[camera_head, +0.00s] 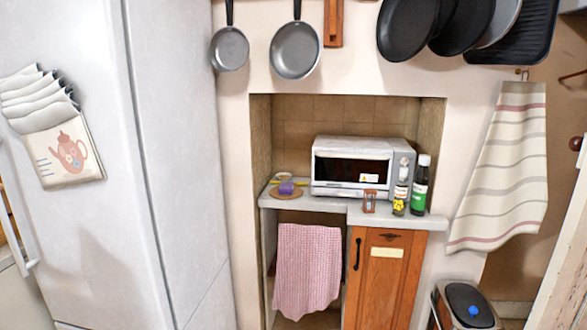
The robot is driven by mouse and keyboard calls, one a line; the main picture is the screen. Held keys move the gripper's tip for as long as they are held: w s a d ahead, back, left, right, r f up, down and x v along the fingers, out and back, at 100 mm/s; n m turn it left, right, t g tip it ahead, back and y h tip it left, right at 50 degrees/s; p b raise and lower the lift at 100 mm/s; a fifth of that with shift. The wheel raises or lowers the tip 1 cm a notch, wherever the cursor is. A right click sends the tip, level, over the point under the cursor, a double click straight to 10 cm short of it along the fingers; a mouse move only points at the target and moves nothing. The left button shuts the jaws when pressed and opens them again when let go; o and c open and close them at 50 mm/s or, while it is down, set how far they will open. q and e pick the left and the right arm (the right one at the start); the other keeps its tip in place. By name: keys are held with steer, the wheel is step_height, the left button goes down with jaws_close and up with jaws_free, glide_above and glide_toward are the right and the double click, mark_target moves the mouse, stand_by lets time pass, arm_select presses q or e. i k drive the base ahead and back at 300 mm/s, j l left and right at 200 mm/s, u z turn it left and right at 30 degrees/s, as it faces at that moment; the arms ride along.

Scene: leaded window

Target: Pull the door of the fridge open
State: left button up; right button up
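The white fridge (90,220) stands at the left and fills the picture from top to bottom. Its door is closed as far as I can see. A long white bar handle (17,225) runs upright near the door's left edge, with its lower end at the left border of the picture. A cloth holder with a teapot picture (68,155) hangs on the door, with folded papers or cloths in it. Neither of my grippers is in view.
Right of the fridge, a counter (335,205) in a wall niche holds a white toaster oven (352,165) and bottles. Pans (295,50) hang above. A bin (467,305) stands at lower right. Little floor shows.

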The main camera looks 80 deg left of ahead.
mark_target(90, 248)
steer(key=u, duration=3.95)
